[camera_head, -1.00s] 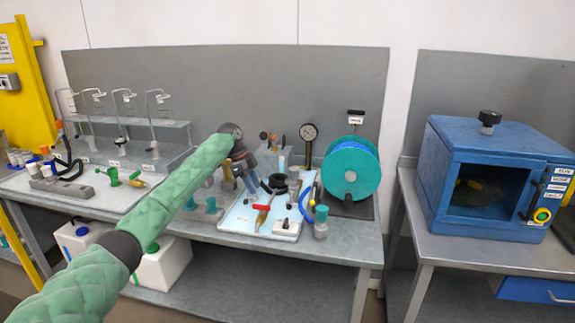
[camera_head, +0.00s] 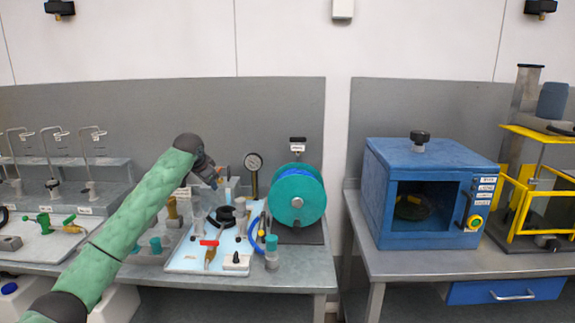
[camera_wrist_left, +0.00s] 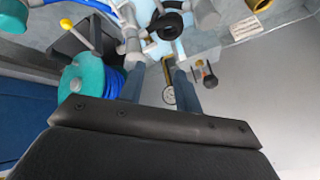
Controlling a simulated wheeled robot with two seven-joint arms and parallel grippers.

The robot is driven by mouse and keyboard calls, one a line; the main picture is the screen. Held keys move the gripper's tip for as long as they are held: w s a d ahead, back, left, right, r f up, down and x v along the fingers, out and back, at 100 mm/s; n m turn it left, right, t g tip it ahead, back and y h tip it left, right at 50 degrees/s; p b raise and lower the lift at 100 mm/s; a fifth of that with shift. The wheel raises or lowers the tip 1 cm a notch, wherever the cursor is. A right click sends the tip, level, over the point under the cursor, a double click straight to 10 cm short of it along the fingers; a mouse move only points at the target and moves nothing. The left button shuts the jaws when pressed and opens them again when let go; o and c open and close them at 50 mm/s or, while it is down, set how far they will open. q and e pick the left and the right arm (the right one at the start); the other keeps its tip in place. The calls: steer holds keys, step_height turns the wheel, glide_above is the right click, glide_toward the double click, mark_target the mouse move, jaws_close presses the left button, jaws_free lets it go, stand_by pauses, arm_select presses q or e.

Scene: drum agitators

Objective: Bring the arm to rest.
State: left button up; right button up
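My left arm, in green padding, reaches in from the lower left in the head view. Its dark gripper (camera_head: 212,174) is raised above the back of the white tray (camera_head: 180,263), left of the pressure gauge. In the left wrist view the two fingers of the left gripper (camera_wrist_left: 158,72) stand apart with nothing held between them. My right gripper is in neither view.
The tray holds a red-handled valve (camera_head: 209,243) and a black ring-shaped part. A blue oven (camera_head: 430,160) sits on the right table. Stands with rods (camera_head: 60,160) are at left.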

arm_select(q)
steer(key=s+d+f+n+t, duration=0.2)
steer(key=s+d+f+t, duration=0.1)
steer(key=s+d+f, duration=0.35)
steer(key=s+d+f+n, duration=0.2)
steer(key=s+f, duration=1.3)
steer(key=f, duration=0.3)
steer(key=s+f+g, duration=0.3)
steer(key=s+f, duration=0.8)
steer(key=s, duration=0.5)
steer(key=s+d+f+n+g, duration=0.1)
steer(key=s+f+g, duration=0.2)
steer(key=s+f, duration=0.9)
steer(key=s+d+f+n+g, duration=0.1)
steer(key=s+f+g, duration=0.1)
steer(key=s+f, duration=0.9)
steer(key=s, duration=0.8)
steer(key=shift+s+d+f+g, duration=0.15)
steer(key=shift+s+f+g, duration=0.2)
steer(key=shift+s+g, duration=0.05)
